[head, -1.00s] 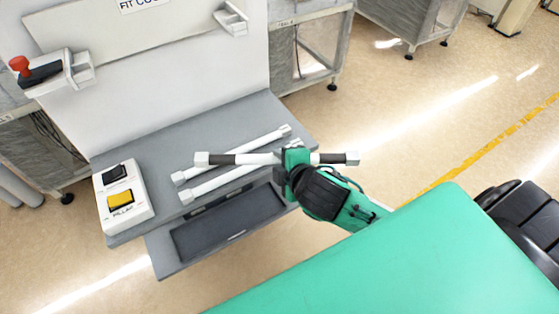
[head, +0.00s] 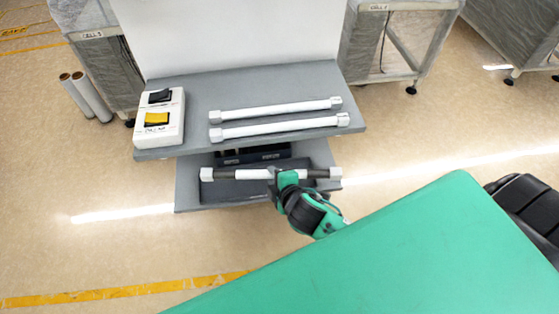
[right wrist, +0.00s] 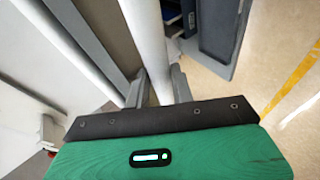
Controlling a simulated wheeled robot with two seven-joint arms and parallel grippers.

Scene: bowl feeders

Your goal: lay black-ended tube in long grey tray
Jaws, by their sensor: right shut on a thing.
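The black-ended tube (head: 250,174) is white in the middle, with dark bands and white caps at its ends. My right gripper (head: 276,177) is shut on it near its middle. The tube lies level and lengthwise over the long grey tray (head: 228,193) on the lower shelf; I cannot tell whether it touches the tray. In the right wrist view the white tube (right wrist: 145,35) runs between the two fingers (right wrist: 158,92); its ends are out of sight there. My left gripper is not in view.
Two white tubes (head: 278,109) (head: 280,127) lie side by side on the upper grey shelf (head: 200,120). A switch box (head: 160,132) with black and yellow buttons stands at that shelf's left end. A dark slotted part (head: 250,157) sits behind the tray.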

